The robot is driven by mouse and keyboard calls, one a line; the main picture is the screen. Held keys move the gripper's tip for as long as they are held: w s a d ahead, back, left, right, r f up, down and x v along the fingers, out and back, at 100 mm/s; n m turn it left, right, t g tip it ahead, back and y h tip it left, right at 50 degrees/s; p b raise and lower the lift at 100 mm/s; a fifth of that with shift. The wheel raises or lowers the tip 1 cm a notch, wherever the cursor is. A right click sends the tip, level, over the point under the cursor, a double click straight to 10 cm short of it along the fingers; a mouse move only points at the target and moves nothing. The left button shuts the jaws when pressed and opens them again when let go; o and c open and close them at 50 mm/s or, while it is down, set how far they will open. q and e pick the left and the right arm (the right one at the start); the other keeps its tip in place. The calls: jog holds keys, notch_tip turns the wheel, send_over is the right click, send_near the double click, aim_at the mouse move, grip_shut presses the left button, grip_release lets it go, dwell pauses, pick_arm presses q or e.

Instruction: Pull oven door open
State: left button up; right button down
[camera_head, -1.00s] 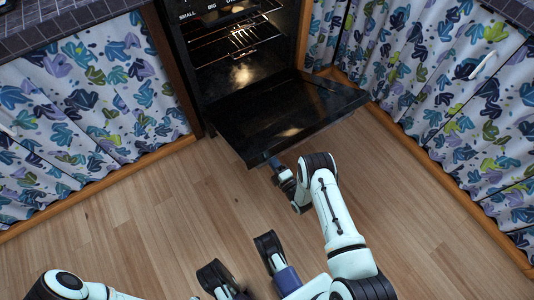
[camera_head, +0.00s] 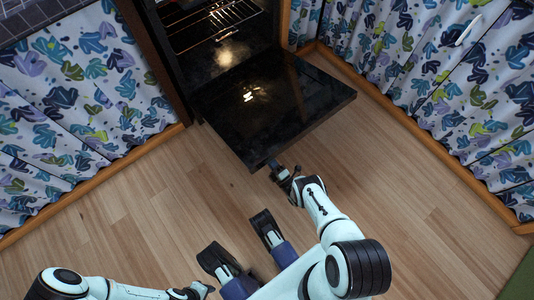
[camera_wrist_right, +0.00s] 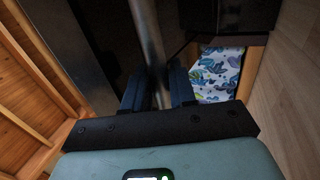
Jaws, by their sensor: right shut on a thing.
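The black oven (camera_head: 222,60) stands at the top of the head view with its cavity exposed. Its door (camera_head: 275,105) is swung down on its lower hinge and looks close to level. My right gripper (camera_head: 280,172) is at the door's front edge. In the right wrist view, its two dark fingers (camera_wrist_right: 158,92) are shut around the metal bar handle (camera_wrist_right: 149,40). The handle is mostly hidden in the head view. My left gripper (camera_head: 198,290) is low at the bottom edge, away from the oven, and its jaws are unclear.
Patterned curtains cover the cabinets left (camera_head: 85,100) and right (camera_head: 440,90) of the oven. A wire rack (camera_head: 215,25) is inside the oven. The wood floor (camera_head: 400,210) in front is clear. A green patch (camera_head: 518,280) shows at the lower right.

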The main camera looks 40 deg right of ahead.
jog(key=shift+w, duration=0.4)
jog(key=c, duration=1.1)
grip_release()
jog(key=shift+f, duration=0.15)
jog(key=shift+o, duration=0.2)
jog(key=shift+s, duration=0.1)
jog(key=v, duration=1.3)
jog(key=shift+s+f, duration=0.15)
